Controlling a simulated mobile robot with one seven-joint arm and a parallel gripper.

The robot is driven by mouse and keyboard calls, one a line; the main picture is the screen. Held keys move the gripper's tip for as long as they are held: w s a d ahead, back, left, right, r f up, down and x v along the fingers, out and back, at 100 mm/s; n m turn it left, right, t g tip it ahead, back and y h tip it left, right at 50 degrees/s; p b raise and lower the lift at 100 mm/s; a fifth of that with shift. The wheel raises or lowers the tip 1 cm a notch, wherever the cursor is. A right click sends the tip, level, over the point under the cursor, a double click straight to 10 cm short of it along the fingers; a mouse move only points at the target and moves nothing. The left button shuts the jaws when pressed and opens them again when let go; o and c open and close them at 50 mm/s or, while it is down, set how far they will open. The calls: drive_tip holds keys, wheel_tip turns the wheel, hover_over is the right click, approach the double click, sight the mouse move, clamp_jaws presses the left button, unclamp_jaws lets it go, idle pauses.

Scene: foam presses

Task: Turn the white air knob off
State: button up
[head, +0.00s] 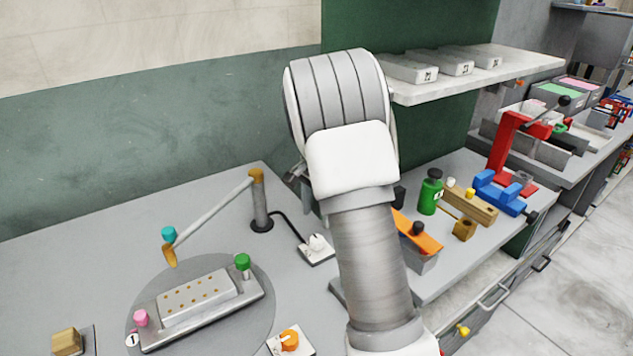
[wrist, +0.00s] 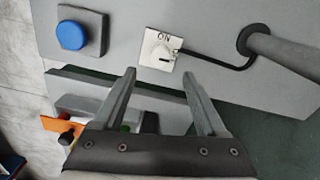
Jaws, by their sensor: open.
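The white air knob (wrist: 161,53) sits on a pale square plate marked "ON" in the wrist view, beyond my fingertips. It also shows in the head view (head: 316,243), just left of my arm, with a black hose running to it. My gripper (wrist: 160,78) is open and empty, its two fingers spread apart and pointing toward the knob's plate. The fingers do not touch the knob. In the head view my arm hides most of my gripper.
A blue round button (wrist: 70,35) on a dark base is near the knob. The grey post (head: 260,200) with a swing arm stands behind it. An orange knob (head: 289,340) is in front. A green bottle (head: 430,192) and an orange-topped block (head: 418,235) are right of my arm.

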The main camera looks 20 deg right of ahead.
wheel_tip(320, 180, up, 10)
drive_tip(key=shift+f+p, duration=0.15)
drive_tip(key=shift+p, duration=0.15)
idle(0.3)
drive_tip(key=s+a+r+n+t, duration=0.1)
drive_tip(key=s+a+r+n, duration=0.2)
drive_tip(key=s+r, duration=0.3)
drive_tip(key=s+a+r+n+t, duration=0.2)
drive_tip(key=s+a+r+n, duration=0.2)
drive_tip(key=s, duration=0.4)
drive_tip(key=s+a+f+n+t, duration=0.1)
drive_tip(key=s+a+n, duration=0.1)
drive_tip(key=s, duration=0.5)
drive_tip(key=s+a+f+n+t, duration=0.1)
drive_tip(key=s+n, duration=0.3)
drive_tip(key=s, duration=0.4)
drive_tip(key=shift+a+f+n+t, duration=0.2)
drive_tip(key=shift+a+n+t, duration=0.1)
drive_tip(key=shift+a+n, duration=0.15)
